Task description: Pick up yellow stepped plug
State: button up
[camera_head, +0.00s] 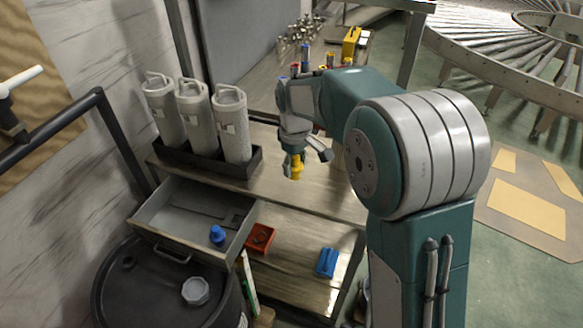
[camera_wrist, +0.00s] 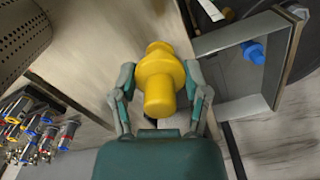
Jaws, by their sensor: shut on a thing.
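The yellow stepped plug (camera_wrist: 160,78) is between the two fingers of my gripper (camera_wrist: 158,90) in the wrist view, with a finger against each side. In the head view my gripper (camera_head: 292,163) points down, and the yellow plug (camera_head: 296,170) shows at its tips, partly hidden by the fingers. The plug appears to be above the wooden bench top (camera_head: 325,196); the exact gap cannot be told.
An open drawer (camera_head: 168,224) holds a blue plug (camera_head: 217,234). A black tray (camera_head: 190,163) with several grey canisters stands behind. A red block (camera_head: 259,238) and a blue block (camera_head: 326,262) lie on the lower shelf. A black barrel (camera_head: 150,290) stands in front.

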jog(key=s+d+r, duration=0.2)
jog(key=s+r, duration=0.3)
jog(key=s, duration=0.5)
jog(key=shift+s+d+r, duration=0.15)
jog(key=shift+d+r, duration=0.05)
jog(key=shift+r, duration=0.2)
